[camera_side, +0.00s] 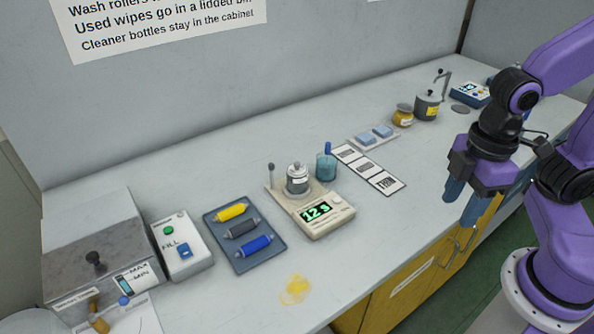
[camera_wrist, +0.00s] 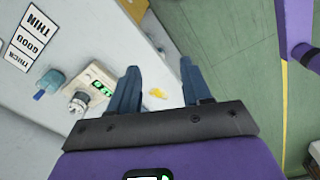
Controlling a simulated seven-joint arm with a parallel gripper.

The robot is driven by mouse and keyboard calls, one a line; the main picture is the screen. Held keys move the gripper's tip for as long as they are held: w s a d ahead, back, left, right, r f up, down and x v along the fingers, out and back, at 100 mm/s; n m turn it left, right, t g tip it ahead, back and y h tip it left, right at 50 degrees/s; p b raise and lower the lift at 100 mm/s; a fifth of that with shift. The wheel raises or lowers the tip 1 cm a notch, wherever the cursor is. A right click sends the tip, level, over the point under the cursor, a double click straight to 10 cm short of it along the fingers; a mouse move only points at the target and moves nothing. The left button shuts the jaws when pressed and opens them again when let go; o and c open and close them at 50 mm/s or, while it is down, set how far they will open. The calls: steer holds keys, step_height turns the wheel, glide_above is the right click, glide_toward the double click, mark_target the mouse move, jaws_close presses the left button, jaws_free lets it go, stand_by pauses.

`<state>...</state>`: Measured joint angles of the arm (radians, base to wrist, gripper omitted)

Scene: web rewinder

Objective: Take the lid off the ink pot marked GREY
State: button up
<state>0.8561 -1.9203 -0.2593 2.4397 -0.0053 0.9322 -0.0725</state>
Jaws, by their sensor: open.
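A small metal pot with a knobbed lid (camera_side: 298,178) stands on a beige device with a green display; it also shows in the wrist view (camera_wrist: 77,103). A larger grey pot with a yellow label (camera_side: 427,106) and a small yellowish jar (camera_side: 403,115) stand at the far right of the bench. I cannot read the word GREY on any of them, so I cannot tell which is the marked pot. My gripper (camera_side: 463,200) hangs over the bench's front edge at right, open and empty, apart from all the pots. Its two blue fingers (camera_wrist: 160,68) are spread in the wrist view.
A teal cup (camera_side: 326,167) stands behind the beige device (camera_side: 325,223). A card strip (camera_side: 369,168) and a tray of blue pads (camera_side: 373,138) lie right of it. A dark tray (camera_side: 244,254) holds coloured rollers. A yellow stain (camera_side: 296,289) marks the clear front bench.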

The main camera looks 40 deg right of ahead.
steer(key=w+a+r+n, duration=0.3)
steer(key=w+a, duration=0.4)
steer(key=w, duration=0.5)
steer(key=n+h, duration=0.2)
steer(key=n, duration=0.5)
glide_above(297, 163)
steer(key=a, duration=0.1)
steer(key=f, duration=0.8)
steer(key=s+f, duration=0.1)
steer(key=f, duration=0.3)
steer(key=shift+a+f, duration=0.1)
steer(key=shift+f, duration=0.05)
steer(key=shift+t, duration=0.3)
steer(key=shift+w+d+f, duration=0.15)
steer(key=shift+f, duration=0.9)
steer(key=shift+w+d+f, duration=0.1)
steer(key=shift+d+f, duration=0.05)
steer(key=shift+f, duration=0.95)
steer(key=shift+w+d+f, duration=0.15)
steer(key=shift+f, duration=0.9)
steer(key=shift+m, duration=0.3)
jaws_close()
